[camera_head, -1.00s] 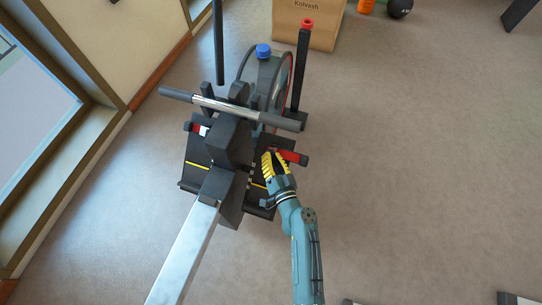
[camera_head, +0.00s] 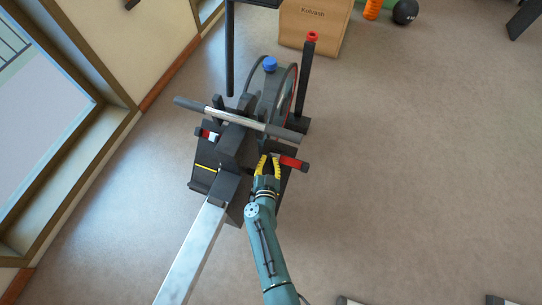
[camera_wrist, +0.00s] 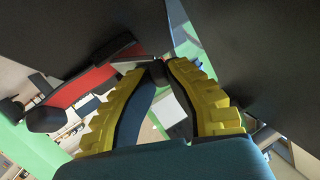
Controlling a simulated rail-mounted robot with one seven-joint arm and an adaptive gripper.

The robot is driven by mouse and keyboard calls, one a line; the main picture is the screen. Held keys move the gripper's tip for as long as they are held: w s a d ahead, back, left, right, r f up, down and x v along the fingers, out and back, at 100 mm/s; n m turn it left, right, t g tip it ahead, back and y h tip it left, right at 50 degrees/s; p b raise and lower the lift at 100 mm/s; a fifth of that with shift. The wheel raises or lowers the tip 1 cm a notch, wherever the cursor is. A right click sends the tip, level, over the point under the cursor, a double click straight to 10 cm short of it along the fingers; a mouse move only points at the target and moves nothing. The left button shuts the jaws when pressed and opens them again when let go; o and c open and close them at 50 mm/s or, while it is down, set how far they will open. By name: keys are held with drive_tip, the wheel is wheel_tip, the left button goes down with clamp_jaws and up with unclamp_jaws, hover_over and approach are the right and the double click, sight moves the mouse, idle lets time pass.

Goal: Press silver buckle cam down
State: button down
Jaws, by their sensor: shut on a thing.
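My gripper (camera_head: 267,160) has yellow ridged fingers and is at the right footrest of the dark rowing machine, just left of a red strap piece (camera_head: 290,162). In the wrist view, my gripper (camera_wrist: 159,68) has its fingertips closed in on a small dark piece (camera_wrist: 158,75). The red strap piece (camera_wrist: 80,88) lies to the left of the fingers. A small silver-grey piece (camera_wrist: 128,64), perhaps the buckle cam, shows beside the left fingertip. I cannot tell whether it is up or down; the fingers hide part of it. In the head view the buckle is too small to make out.
The machine's handlebar (camera_head: 240,118) crosses above the footrests, with the flywheel housing (camera_head: 272,95) behind. A silver rail (camera_head: 190,255) runs toward the front left. A dark post with a red cap (camera_head: 312,37) stands behind right.

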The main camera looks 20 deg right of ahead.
drive_tip(key=shift+w+a+f+g+h, duration=0.15)
drive_tip(key=shift+w+g+h, duration=0.1)
drive_tip(key=shift+g+h, duration=0.25)
drive_tip(key=shift+w+f+g+h, duration=0.15)
drive_tip(key=shift+w+g+h, duration=0.1)
drive_tip(key=shift+g+h, duration=0.25)
drive_tip(key=shift+w+f+g+h+b, duration=0.15)
drive_tip(key=shift+f+g+h+b, duration=0.15)
drive_tip(key=shift+g+h+b, duration=0.35)
drive_tip(key=shift+a+b, duration=0.1)
drive_tip(key=shift+b, duration=0.3)
drive_tip(key=c, duration=1)
unclamp_jaws()
drive_tip(key=shift+c, duration=0.2)
drive_tip(key=v, duration=1.2)
